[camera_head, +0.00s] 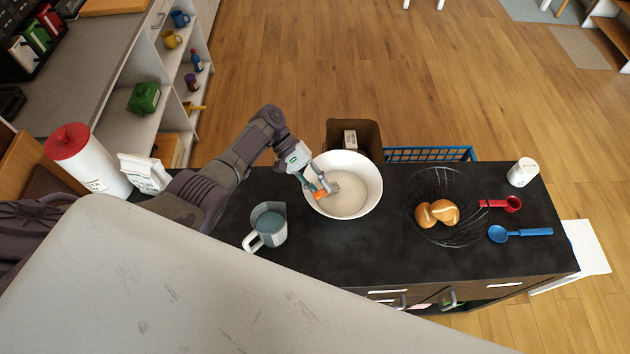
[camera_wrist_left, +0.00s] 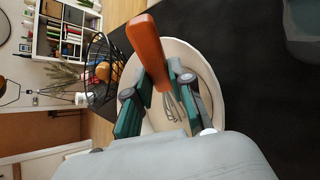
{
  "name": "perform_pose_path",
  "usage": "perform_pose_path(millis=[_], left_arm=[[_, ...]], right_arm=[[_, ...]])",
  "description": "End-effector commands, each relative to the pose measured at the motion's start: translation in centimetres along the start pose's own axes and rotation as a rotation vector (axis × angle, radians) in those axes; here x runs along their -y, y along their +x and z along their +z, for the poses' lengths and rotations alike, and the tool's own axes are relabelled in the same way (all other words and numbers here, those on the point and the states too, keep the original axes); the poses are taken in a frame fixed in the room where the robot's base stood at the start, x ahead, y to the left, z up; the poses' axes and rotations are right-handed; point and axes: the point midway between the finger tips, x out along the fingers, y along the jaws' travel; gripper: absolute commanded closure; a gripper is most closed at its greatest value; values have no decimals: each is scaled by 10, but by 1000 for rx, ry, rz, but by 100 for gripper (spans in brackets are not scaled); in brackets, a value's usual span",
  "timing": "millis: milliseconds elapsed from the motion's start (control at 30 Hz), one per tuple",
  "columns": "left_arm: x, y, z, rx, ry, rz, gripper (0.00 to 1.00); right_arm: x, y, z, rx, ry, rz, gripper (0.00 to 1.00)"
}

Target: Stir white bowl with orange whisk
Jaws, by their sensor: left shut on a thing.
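The white bowl (camera_head: 368,188) stands on the black counter and holds a pale, whitish content. My left gripper (camera_head: 317,190) reaches over the bowl's left side and is shut on the orange whisk (camera_head: 324,193). In the left wrist view the whisk's orange handle (camera_wrist_left: 147,48) rises between the fingers of the left gripper (camera_wrist_left: 156,98), and its wire end points down into the white bowl (camera_wrist_left: 205,72). I cannot tell how deep the wires sit in the content. My right gripper is not in view.
A measuring jug (camera_head: 268,226) stands left of the bowl. A black wire basket (camera_head: 462,182) with bread rolls is to the right, with a red scoop (camera_head: 511,204), a blue spoon (camera_head: 500,234) and a white jar (camera_head: 522,172) beyond. A brown bin (camera_head: 371,138) stands behind the bowl.

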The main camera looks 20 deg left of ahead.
Motion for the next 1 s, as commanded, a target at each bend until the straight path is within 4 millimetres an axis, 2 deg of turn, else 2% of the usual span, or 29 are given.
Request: perform_pose_path(millis=[500,800,1000], left_arm=[[-6,3,0,-1,-1,0,100],[-23,-15,18,0,0,1,100],[-32,-25,28,-1,1,1,100]], right_arm=[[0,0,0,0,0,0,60],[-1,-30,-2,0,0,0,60],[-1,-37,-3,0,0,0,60]])
